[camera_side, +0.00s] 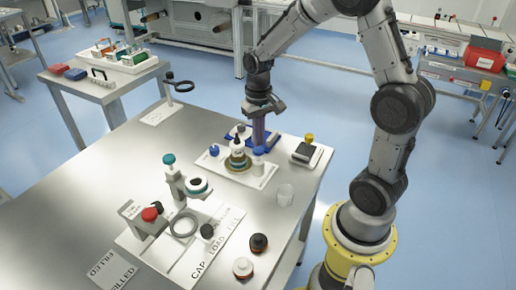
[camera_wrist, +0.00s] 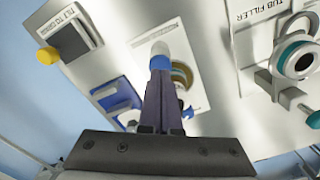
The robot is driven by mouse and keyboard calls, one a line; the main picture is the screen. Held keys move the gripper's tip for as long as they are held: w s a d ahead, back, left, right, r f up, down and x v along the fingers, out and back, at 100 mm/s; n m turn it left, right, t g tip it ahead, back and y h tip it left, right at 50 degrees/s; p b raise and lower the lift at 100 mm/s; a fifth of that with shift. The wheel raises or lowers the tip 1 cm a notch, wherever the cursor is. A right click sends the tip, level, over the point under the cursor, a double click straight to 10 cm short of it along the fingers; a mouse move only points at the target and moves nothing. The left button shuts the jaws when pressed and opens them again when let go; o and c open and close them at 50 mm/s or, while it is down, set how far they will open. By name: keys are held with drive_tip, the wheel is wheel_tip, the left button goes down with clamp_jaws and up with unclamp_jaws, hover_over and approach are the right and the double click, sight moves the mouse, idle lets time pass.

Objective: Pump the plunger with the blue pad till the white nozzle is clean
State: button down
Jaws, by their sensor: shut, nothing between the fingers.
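A small white post with a blue top (camera_side: 258,151) stands at the right of a white board (camera_side: 250,181) in the side view. My gripper (camera_side: 259,143) points straight down just above or behind this blue top; whether they touch cannot be told. In the wrist view my fingers (camera_wrist: 161,100) are together and empty, and a blue-and-white piece (camera_wrist: 160,61) shows just past their tips. Another blue knob (camera_side: 214,150) is at the board's left. I cannot make out the white nozzle clearly.
A filler station with a teal knob (camera_side: 169,159) and red button (camera_side: 149,214) is front left. A ring stand (camera_side: 180,86) is behind left.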

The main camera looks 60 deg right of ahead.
sight(258, 149)
drive_tip(key=shift+f, duration=0.45)
drive_tip(key=shift+f, duration=1.5)
drive_tip(key=shift+r, duration=2)
drive_tip(key=shift+r, duration=2.95)
